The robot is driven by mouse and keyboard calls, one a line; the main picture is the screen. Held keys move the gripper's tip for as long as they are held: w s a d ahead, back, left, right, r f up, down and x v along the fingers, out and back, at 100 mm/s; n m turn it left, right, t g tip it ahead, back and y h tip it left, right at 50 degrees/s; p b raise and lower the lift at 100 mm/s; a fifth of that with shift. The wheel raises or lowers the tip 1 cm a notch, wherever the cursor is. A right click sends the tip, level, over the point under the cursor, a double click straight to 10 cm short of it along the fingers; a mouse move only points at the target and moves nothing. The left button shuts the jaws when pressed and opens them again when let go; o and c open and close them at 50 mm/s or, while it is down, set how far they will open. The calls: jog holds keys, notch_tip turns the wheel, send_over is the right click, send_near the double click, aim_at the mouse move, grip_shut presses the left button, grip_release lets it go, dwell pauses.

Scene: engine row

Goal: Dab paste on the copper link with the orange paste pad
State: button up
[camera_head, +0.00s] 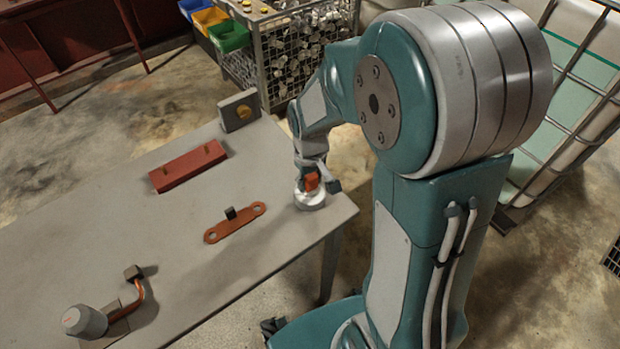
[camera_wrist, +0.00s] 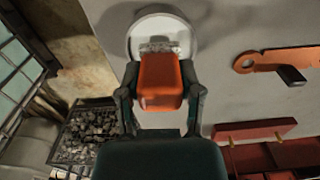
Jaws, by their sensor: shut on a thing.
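The orange paste pad (camera_head: 312,182) is between the fingers of my gripper (camera_head: 318,184), which is shut on it. In the wrist view the pad (camera_wrist: 160,80) sits between both fingers of my gripper (camera_wrist: 160,97), over a round white dish (camera_wrist: 150,22). The dish (camera_head: 310,200) stands near the table's right corner. I cannot tell whether the pad touches it. The copper link (camera_head: 235,223), a flat bar with a hole at each end and a dark block on its middle, lies on the table left of my gripper. One end of the link (camera_wrist: 262,61) shows in the wrist view.
A red block with two pegs (camera_head: 188,166) and a grey box with a yellow knob (camera_head: 239,110) stand farther back on the grey table (camera_head: 60,240). A grey-capped fixture with a bent copper pipe (camera_head: 86,320) is at the front left. Table between link and dish is clear.

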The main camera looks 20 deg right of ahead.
jog(key=shift+a+f, duration=0.15)
jog(key=shift+f, duration=0.3)
dwell(1.1)
jog(key=shift+r, duration=3.55)
